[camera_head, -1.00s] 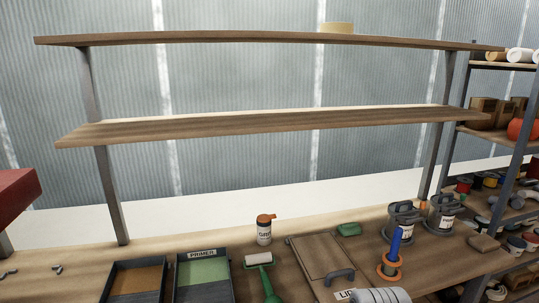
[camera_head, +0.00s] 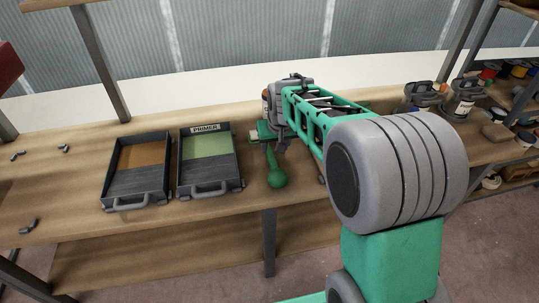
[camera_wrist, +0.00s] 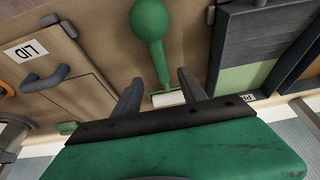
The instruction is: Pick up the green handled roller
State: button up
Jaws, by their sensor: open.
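The green handled roller (camera_head: 276,176) lies on the workbench just right of the primer tray, its round handle end toward the front edge. In the wrist view its green handle (camera_wrist: 150,24) is at the top, and the pale roller sleeve (camera_wrist: 168,98) shows between the fingers. My gripper (camera_wrist: 160,78) is open, with one finger on each side of the roller's neck as seen there. I cannot tell its height above the bench. In the head view my arm and gripper partly hide the roller head.
A green primer tray (camera_head: 208,148) and a brown tray (camera_head: 142,160) stand left of the roller. A lidded board marked LID (camera_wrist: 72,85) lies on its other side, mostly behind my arm in the head view. Paint cans (camera_head: 463,95) stand farther right. The bench's left part is mostly clear.

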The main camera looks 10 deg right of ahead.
aim_at(271, 153)
jog(key=w+f, duration=0.2)
jog(key=shift+w+f, duration=0.2)
jog(key=shift+w, duration=0.2)
jog(key=p+x, duration=0.1)
jog(key=x, duration=0.5)
jog(key=shift+w+f, duration=0.2)
jog(key=shift+f, duration=0.15)
jog(key=shift+c, duration=0.6)
grip_shut()
